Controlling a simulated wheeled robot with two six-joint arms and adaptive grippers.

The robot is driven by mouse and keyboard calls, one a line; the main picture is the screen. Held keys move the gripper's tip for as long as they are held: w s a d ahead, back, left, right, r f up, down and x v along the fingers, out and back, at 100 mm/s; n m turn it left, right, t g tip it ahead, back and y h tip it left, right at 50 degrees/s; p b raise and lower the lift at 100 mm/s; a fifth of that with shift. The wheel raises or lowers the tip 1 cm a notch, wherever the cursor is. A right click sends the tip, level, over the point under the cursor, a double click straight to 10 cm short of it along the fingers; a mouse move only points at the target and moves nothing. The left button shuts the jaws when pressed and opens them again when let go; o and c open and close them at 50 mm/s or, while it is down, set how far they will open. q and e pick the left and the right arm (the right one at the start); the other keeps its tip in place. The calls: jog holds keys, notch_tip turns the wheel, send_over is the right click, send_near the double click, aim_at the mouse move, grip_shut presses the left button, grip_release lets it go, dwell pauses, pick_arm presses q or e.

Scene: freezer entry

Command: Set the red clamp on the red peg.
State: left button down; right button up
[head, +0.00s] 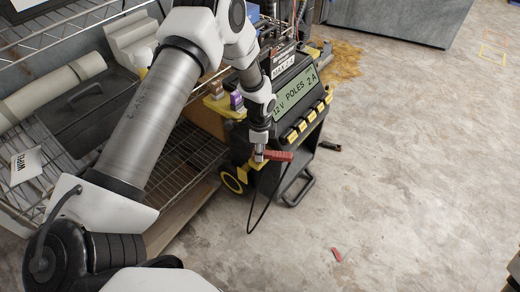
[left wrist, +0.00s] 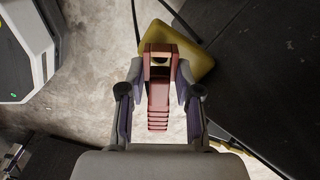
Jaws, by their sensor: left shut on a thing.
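My left gripper (head: 262,152) is shut on the red clamp (head: 280,156), in front of the lower left side of the black charger (head: 290,95). A dark cable (head: 250,215) loops down from near the clamp. In the left wrist view the red clamp (left wrist: 159,85) stands between the two fingers of my left gripper (left wrist: 160,100), its ribbed part toward the palm. A yellow rounded block (left wrist: 192,52) shows behind the clamp's far end; I cannot tell whether they touch. I cannot make out a red peg for sure. My right gripper is not in view.
A wire shelf (head: 205,155) stands left of the charger. Brown and purple blocks (head: 236,100) sit on a yellow bracket (head: 222,107) at the charger's left. A small red piece (head: 336,254) lies on the floor. The concrete floor (head: 420,170) at right is mostly clear.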

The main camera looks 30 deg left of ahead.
pick_arm(q)
jog(key=shift+f+b, duration=0.35)
jog(key=shift+f, duration=0.4)
jog(key=c, duration=0.7)
grip_release()
notch_tip(320, 180, up, 12)
